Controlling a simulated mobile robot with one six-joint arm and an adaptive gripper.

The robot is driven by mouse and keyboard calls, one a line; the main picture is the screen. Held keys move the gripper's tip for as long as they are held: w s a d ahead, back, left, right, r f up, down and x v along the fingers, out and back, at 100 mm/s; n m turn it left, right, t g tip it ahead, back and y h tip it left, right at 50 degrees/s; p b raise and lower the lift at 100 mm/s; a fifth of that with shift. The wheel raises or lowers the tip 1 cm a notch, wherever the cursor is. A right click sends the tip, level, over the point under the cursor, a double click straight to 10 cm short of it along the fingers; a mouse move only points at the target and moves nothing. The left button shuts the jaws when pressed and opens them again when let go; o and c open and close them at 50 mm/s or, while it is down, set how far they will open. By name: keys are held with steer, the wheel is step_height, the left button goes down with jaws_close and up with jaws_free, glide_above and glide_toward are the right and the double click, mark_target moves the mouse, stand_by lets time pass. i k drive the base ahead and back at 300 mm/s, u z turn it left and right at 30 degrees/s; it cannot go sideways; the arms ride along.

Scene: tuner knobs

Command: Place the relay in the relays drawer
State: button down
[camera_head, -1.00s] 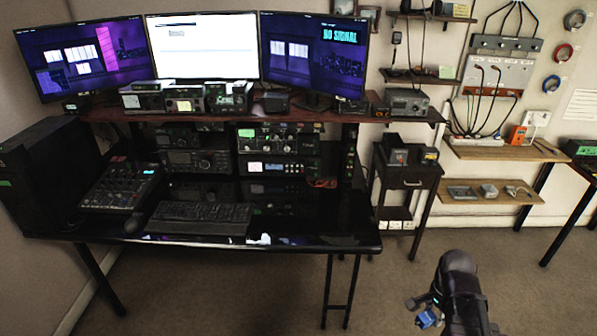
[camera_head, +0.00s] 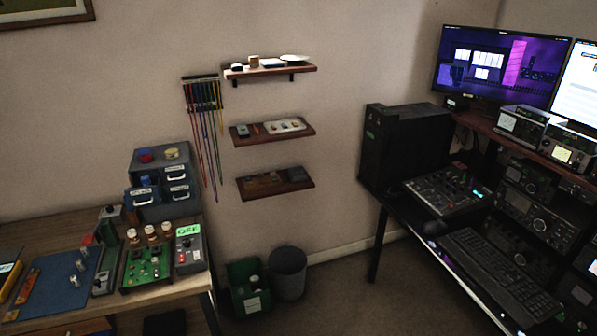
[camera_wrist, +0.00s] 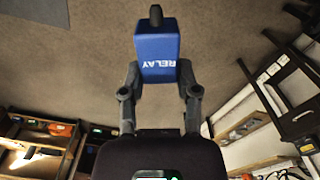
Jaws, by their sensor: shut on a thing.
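The relay (camera_wrist: 156,50) is a blue block with white "RELAY" lettering, seen in the wrist view. My gripper (camera_wrist: 158,72) is shut on it, one finger on each side, and holds it above the carpet. Neither the relay nor my gripper shows in the head view. A grey-blue drawer cabinet (camera_head: 150,158) stands on the wooden workbench at the left of the head view. It has several small drawers with white handles and labels. The labels are too small to read surely, so I cannot tell which is the relays drawer. A blue item shows in its upper left part.
The workbench (camera_head: 60,230) carries a blue mat (camera_head: 62,280), a green circuit board (camera_head: 146,266) and a grey switch box (camera_head: 190,252). A bin (camera_head: 289,275) and green crate (camera_head: 247,290) stand on the floor beside it. The black desk (camera_head: 400,240) is at right.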

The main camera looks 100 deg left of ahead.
mark_target(147, 199)
steer(key=u, duration=0.65)
steer(key=k, duration=0.1)
steer(key=u, duration=2.9)
steer(key=i, duration=0.45)
steer(key=z, duration=0.05)
